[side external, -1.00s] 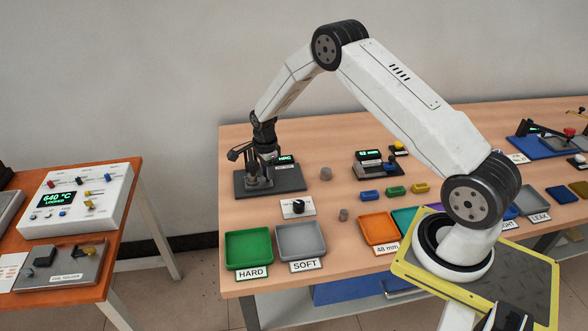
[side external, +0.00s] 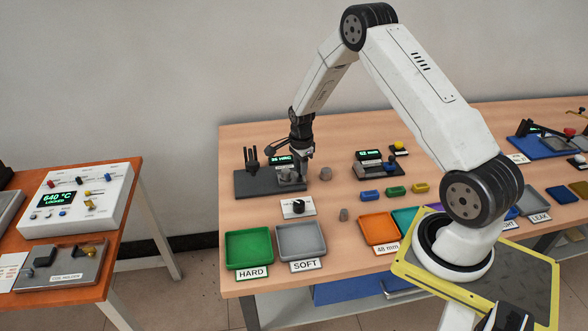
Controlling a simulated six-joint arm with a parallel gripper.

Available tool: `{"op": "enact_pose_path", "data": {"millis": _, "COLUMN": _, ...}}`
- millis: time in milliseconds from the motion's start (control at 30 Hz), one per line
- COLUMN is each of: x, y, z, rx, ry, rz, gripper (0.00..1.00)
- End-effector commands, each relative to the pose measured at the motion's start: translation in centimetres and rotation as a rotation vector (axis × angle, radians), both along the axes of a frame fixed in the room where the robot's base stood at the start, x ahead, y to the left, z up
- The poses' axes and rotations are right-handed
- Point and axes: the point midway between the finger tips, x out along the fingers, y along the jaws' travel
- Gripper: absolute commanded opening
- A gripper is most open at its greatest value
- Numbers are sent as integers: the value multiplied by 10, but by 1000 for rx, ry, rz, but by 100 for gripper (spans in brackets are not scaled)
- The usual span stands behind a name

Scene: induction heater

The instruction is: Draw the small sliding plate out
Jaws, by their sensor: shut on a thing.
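The tester with a dark base (side external: 250,190) stands at the left end of the long table, with a lit HRC display (side external: 279,160) and dark upright posts (side external: 251,157) at its left. The small sliding plate (side external: 289,177) shows as a grey piece over the right part of the base, clear of the posts, with what looks like a small grey piece on it. My gripper (side external: 301,177) is at the plate's right end and is shut on it. My fingers partly hide the grip, and the plate's edges are too small to make out fully.
A dial box (side external: 297,206) is in front of the tester, with a green tray (side external: 249,247) and a grey tray (side external: 301,240) nearer. A 52 mm display device (side external: 374,164) stands farther right.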

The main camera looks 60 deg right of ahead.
Motion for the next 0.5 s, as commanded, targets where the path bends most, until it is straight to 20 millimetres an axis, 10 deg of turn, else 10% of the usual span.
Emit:
{"op": "enact_pose_path", "data": {"millis": 133, "x": -3, "y": -5, "z": 0, "rx": -3, "ry": 4, "rz": -5, "gripper": 0}}
{"op": "enact_pose_path", "data": {"millis": 167, "x": -3, "y": -5, "z": 0, "rx": -2, "ry": 5, "rz": -5, "gripper": 45}}
{"op": "enact_pose_path", "data": {"millis": 233, "x": -3, "y": -5, "z": 0, "rx": -2, "ry": 5, "rz": -5, "gripper": 67}}
{"op": "enact_pose_path", "data": {"millis": 500, "x": -2, "y": -3, "z": 0, "rx": -1, "ry": 6, "rz": -3, "gripper": 71}}
